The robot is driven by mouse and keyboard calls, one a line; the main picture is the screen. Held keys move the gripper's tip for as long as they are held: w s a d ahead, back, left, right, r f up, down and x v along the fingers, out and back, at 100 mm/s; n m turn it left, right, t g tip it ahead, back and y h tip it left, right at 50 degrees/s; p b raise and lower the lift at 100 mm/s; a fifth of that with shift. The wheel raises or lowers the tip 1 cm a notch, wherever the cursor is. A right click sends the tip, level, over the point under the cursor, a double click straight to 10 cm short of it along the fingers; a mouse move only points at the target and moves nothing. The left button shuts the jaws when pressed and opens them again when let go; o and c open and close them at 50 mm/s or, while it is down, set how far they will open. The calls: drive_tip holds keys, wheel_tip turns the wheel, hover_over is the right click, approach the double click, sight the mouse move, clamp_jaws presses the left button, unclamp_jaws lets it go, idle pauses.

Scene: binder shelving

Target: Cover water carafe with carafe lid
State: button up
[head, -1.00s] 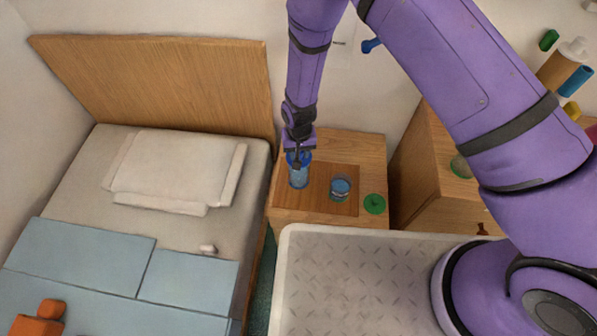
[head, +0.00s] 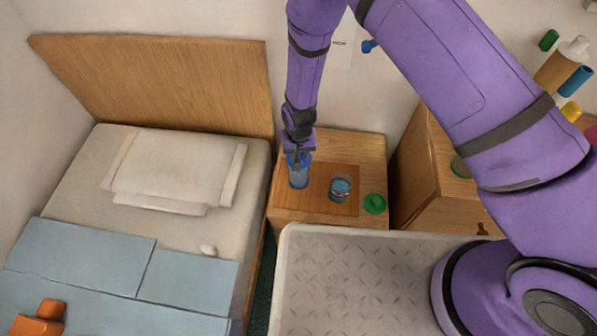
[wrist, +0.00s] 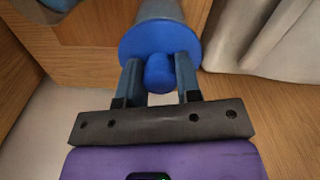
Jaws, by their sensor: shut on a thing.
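The water carafe (head: 298,178) is a clear bluish vessel standing upright on the wooden tray on the bedside cabinet. The carafe lid (wrist: 158,38) is a blue disc with a round knob; it also shows at the carafe's mouth in the head view (head: 298,159). My gripper (wrist: 160,80) is shut on the lid's knob, one finger on each side. In the wrist view the grey carafe body (wrist: 162,10) shows right beyond the lid, lined up with it. Whether the lid rests fully on the rim or hovers slightly is hard to tell; the rim is hidden.
A glass (head: 340,188) stands on the tray (head: 318,205), right of the carafe. A green round object (head: 374,204) lies on the cabinet (head: 365,150) farther right. The bed (head: 90,180) is close on the left, the wall behind.

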drive_tip(key=shift+f, duration=0.55)
drive_tip(key=o, duration=1)
drive_tip(key=shift+r, duration=3)
